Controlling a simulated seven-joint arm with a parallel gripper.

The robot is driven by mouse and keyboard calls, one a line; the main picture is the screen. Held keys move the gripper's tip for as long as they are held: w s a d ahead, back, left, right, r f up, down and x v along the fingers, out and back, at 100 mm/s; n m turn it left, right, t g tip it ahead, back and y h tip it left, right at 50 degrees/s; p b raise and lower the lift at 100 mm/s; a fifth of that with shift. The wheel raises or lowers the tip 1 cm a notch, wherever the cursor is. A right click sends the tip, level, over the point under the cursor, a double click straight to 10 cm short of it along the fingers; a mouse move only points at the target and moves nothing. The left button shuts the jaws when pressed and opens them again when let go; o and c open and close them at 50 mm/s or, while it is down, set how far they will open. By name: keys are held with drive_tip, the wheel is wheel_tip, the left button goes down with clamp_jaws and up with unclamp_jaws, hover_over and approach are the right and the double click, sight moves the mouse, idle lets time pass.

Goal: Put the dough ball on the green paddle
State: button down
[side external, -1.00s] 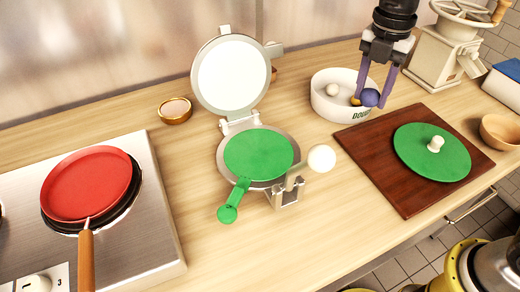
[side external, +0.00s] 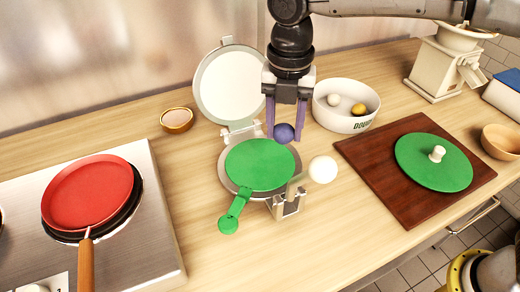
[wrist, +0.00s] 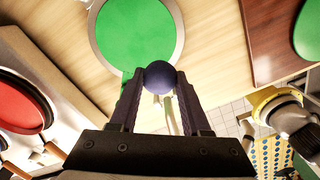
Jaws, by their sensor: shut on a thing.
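My gripper (side external: 286,131) is shut on a dark blue-purple dough ball (side external: 284,133). In the side view it holds the ball in front of the upper right edge of the green paddle (side external: 258,165). The paddle is a flat green disc with a short handle and lies on the lower plate of an open press (side external: 231,84). In the wrist view the ball (wrist: 159,76) sits between the fingertips, and the green disc (wrist: 138,38) is just beyond it. The ball appears raised above the paddle; the exact height is hard to tell.
A white bowl (side external: 336,119) holds a white and a yellow ball. The press's white-knobbed lever (side external: 322,170) stands right of the paddle. A red pan (side external: 88,194) is at left.

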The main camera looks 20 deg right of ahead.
hover_over(260, 161)
drive_tip(key=f, duration=0.5)
drive_tip(key=shift+s+d+f, duration=0.1)
drive_tip(key=shift+s+f, duration=0.15)
drive_tip(key=shift+f, duration=0.05)
drive_tip(key=shift+w+f, duration=0.2)
drive_tip(key=shift+f, duration=1.55)
drive_tip(key=shift+f, duration=0.15)
drive_tip(key=shift+c, duration=1.8)
unclamp_jaws()
wheel_tip(260, 161, up, 12)
